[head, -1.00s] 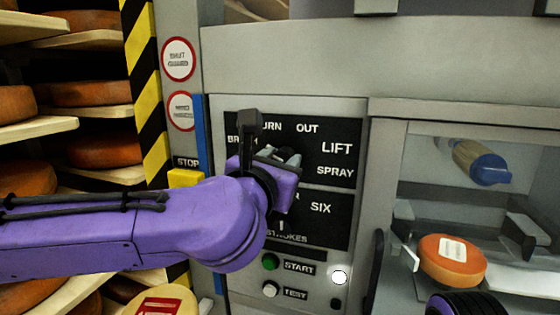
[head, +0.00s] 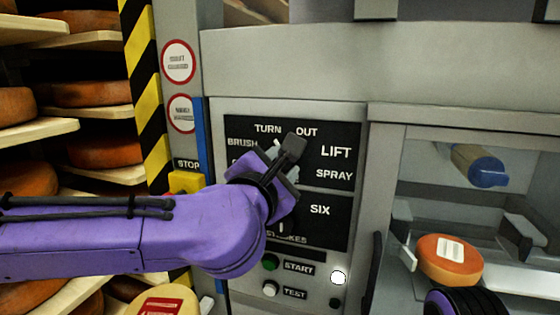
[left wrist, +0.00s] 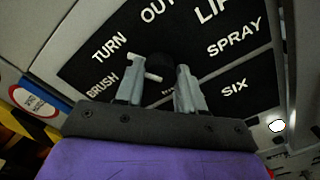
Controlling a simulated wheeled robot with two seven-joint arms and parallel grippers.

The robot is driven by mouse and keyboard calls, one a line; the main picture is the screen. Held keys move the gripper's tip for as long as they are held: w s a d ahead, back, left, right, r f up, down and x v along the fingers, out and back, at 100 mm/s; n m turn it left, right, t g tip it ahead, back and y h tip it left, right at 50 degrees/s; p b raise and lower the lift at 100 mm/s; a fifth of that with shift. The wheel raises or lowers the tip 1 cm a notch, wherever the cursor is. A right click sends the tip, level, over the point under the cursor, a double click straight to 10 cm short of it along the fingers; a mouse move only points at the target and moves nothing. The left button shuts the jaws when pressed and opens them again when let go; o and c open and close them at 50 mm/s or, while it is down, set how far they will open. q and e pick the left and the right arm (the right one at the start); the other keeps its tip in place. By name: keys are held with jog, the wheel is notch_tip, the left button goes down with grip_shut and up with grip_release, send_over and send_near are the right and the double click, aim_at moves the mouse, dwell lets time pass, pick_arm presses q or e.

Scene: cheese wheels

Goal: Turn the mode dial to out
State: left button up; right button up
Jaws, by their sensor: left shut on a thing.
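The mode dial (left wrist: 160,65) shows in the left wrist view as a dark knob between my finger pads, on the black panel (head: 340,182). Its labels include TURN, OUT, LIFT, SPRAY and BRUSH. My left gripper (head: 280,158) is shut on the dial, and its fingers also show in the left wrist view (left wrist: 158,82). The gripper hides most of the dial in the head view, and I cannot tell exactly which label its pointer faces. The OUT label (head: 307,132) is just above the gripper.
Below are a lower dial label SIX (head: 320,209), a green START button (head: 270,262) and a TEST button (head: 269,289). A yellow STOP block (head: 186,181) is left of the panel. An orange cheese wheel (head: 440,268) sits in the bay at right. Cheese shelves stand at left.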

pick_arm(q)
jog(key=shift+m+p, duration=2.05)
jog(key=shift+m, duration=3.15)
jog(key=shift+f, duration=0.1)
jog(key=o, duration=1)
jog(key=shift+s, duration=0.1)
